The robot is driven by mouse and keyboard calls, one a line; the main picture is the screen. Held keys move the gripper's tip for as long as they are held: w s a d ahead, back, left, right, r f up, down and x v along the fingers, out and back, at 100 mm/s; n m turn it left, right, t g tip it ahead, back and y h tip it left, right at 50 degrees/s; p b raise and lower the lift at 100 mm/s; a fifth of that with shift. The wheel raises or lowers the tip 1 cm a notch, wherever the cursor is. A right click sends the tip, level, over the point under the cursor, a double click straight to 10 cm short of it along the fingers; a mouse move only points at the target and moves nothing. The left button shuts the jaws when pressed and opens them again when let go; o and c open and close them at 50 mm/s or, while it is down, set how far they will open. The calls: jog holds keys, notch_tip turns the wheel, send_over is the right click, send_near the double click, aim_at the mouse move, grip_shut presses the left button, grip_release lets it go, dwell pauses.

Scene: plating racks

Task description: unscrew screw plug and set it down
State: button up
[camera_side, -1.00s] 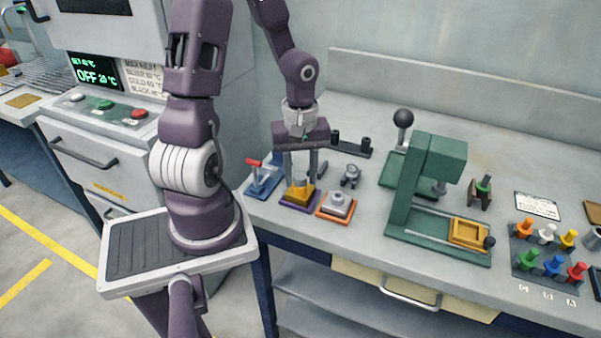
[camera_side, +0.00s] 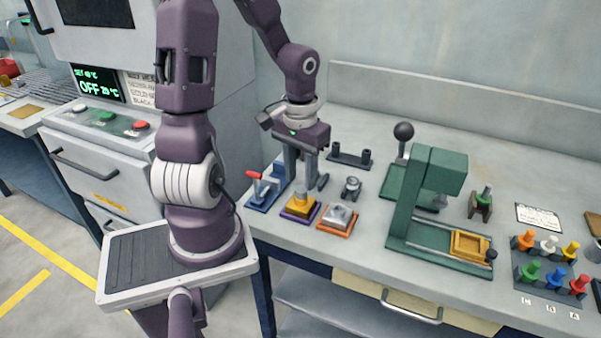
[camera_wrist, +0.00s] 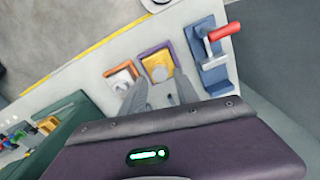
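I cannot tell for certain which part is the screw plug. A yellow block (camera_side: 301,205) with a small grey round piece on top (camera_side: 301,191) sits on a purple-edged base; the block also shows in the wrist view (camera_wrist: 158,67). My gripper (camera_side: 300,183) is turned downward just behind and above this block. In the wrist view its two fingers (camera_wrist: 160,77) stand apart, with the block beyond their tips. I see nothing clearly held between them. A grey piece on an orange base (camera_side: 337,218) stands to the right and also shows in the wrist view (camera_wrist: 121,77).
A blue clamp with a red handle (camera_side: 262,190) stands close on the left. A small grey part (camera_side: 351,188) and a dark two-post holder (camera_side: 349,159) are behind right. The green press (camera_side: 425,200) and a rack of coloured plugs (camera_side: 550,266) are further right.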

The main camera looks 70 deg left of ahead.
jog(key=m, duration=0.7)
jog(key=shift+a, duration=0.1)
jog(key=m, duration=1.8)
jog(key=shift+w, duration=0.1)
